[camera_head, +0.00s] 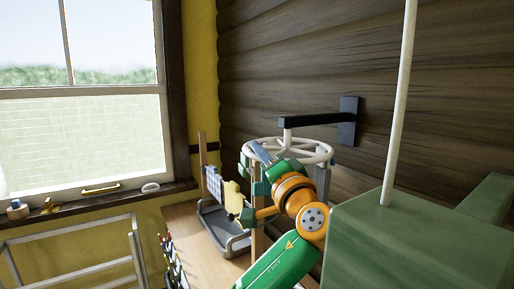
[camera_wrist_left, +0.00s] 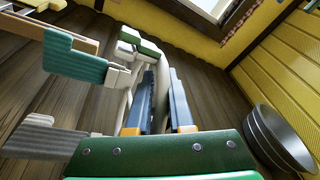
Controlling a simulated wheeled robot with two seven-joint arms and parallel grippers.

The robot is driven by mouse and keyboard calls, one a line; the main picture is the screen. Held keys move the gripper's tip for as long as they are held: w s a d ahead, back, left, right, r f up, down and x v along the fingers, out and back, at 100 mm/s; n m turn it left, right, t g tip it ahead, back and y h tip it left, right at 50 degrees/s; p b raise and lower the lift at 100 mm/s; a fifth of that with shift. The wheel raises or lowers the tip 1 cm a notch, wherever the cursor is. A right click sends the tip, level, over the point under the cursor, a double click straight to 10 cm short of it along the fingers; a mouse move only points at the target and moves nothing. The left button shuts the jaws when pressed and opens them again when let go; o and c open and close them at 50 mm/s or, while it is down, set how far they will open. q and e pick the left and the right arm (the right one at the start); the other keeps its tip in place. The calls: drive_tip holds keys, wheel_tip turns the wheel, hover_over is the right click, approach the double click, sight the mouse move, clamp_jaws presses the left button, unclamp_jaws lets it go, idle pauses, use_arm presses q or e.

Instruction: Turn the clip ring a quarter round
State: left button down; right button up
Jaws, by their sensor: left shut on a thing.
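The clip ring is a white spoked wheel (camera_head: 318,150) hung flat under a black wall bracket (camera_head: 322,118). Teal and pale clips or cloths hang around its rim. My left gripper (camera_head: 260,152) reaches up from below to the near left part of the rim. In the left wrist view its blue-grey fingers (camera_wrist_left: 164,78) are shut on the pale curved rim. A teal hanging piece (camera_wrist_left: 75,65) is beside them on the left. My right gripper is in neither view.
A dark plank wall (camera_head: 440,80) is close behind the ring. A dull green block (camera_head: 420,235) with a white pole fills the right. A metal tub (camera_wrist_left: 278,135) shows in the wrist view.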

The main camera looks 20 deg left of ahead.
use_arm(q)
drive_tip(key=shift+s+d+r+n+g+y+p, duration=0.2)
drive_tip(key=shift+d+n+g+y+p, duration=0.3)
drive_tip(key=shift+g+y, duration=0.2)
drive_tip(key=shift+s+d+r+n+g+y+p, duration=0.1)
drive_tip(key=shift+d+r+n+g+y+p, duration=0.1)
drive_tip(key=shift+d+n+g+y+p, duration=0.3)
drive_tip(key=shift+a, duration=0.15)
drive_tip(key=shift+g, duration=0.3)
drive_tip(key=c, duration=0.8)
unclamp_jaws()
drive_tip(key=shift+w+f, duration=0.25)
drive_tip(key=shift+s+f, duration=0.1)
